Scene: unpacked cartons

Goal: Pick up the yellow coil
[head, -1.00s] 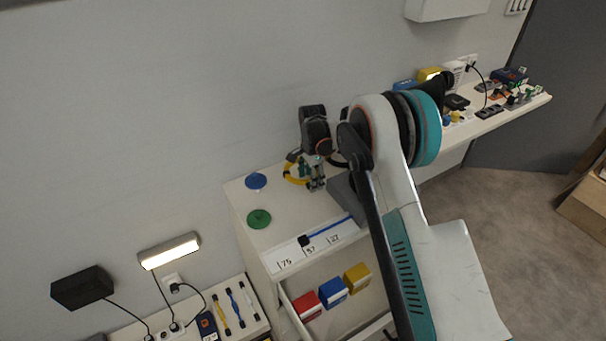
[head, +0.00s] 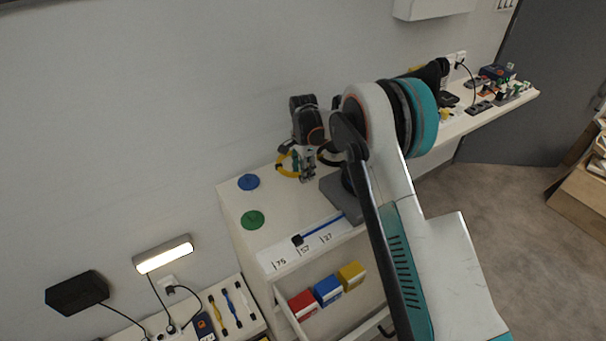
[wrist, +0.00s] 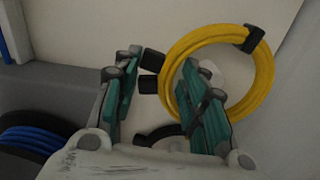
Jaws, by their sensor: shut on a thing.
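The yellow coil (head: 284,163) is a ring of cable with a black tie, at my gripper (head: 306,172) above the back of the white cabinet top. In the wrist view the yellow coil (wrist: 264,75) is right of centre. My gripper (wrist: 160,90) is shut on its near left part, with the right finger overlapping the ring and the left finger outside it. The fingers hide part of the coil. The exact contact is hard to see.
Blue (head: 248,182) and green (head: 252,220) discs lie on the cabinet top (head: 231,205), left of the coil. A grey block (head: 338,193) stands close on the right. The wall is behind. A blue coil (wrist: 30,140) shows at lower left in the wrist view.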

